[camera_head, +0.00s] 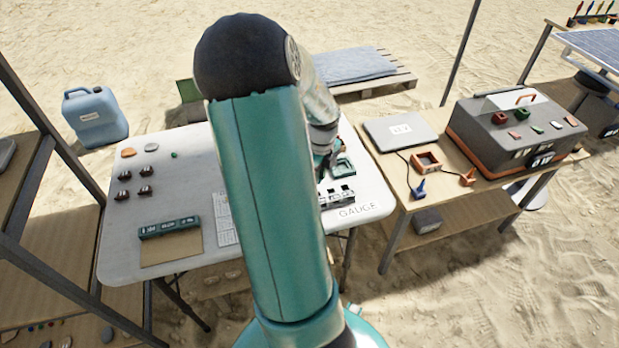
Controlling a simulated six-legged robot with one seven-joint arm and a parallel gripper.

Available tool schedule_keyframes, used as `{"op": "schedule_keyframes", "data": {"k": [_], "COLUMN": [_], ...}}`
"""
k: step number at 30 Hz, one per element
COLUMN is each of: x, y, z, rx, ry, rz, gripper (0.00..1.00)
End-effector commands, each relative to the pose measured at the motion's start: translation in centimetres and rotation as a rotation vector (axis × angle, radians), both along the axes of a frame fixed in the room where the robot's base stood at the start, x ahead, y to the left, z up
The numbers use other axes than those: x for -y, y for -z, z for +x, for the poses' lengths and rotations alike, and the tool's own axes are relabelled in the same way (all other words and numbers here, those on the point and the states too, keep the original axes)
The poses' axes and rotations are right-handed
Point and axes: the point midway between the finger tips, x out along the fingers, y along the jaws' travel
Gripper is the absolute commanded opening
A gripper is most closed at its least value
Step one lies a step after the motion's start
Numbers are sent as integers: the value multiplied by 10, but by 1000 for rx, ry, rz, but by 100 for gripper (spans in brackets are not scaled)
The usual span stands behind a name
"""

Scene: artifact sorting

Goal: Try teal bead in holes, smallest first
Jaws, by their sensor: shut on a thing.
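My gripper (324,166) shows only in part past the right side of my teal arm, above the right part of the white table (195,190). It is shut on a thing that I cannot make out. The grey gauge block (340,197) with dark holes stands just in front of it, behind the "GAUGE" label (358,211). My arm hides the block's left end. I cannot tell whether the held thing touches the block. A small green bead (174,155) lies at the table's back left; I cannot tell whether it is the teal bead.
A green square tray (344,166) lies behind the gauge. Several dark red pieces (124,176) and a green labelled block (169,228) are at the left.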

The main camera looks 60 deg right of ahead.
Motion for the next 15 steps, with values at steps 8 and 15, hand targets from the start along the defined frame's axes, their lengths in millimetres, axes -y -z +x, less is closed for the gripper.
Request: {"op": "schedule_keyframes", "data": {"k": [8,15], "x": [8,9], "y": [2,15], "z": [-2,-3], "rx": [4,4], "ry": [-6,-5], "rz": [0,2], "gripper": [3,3]}}
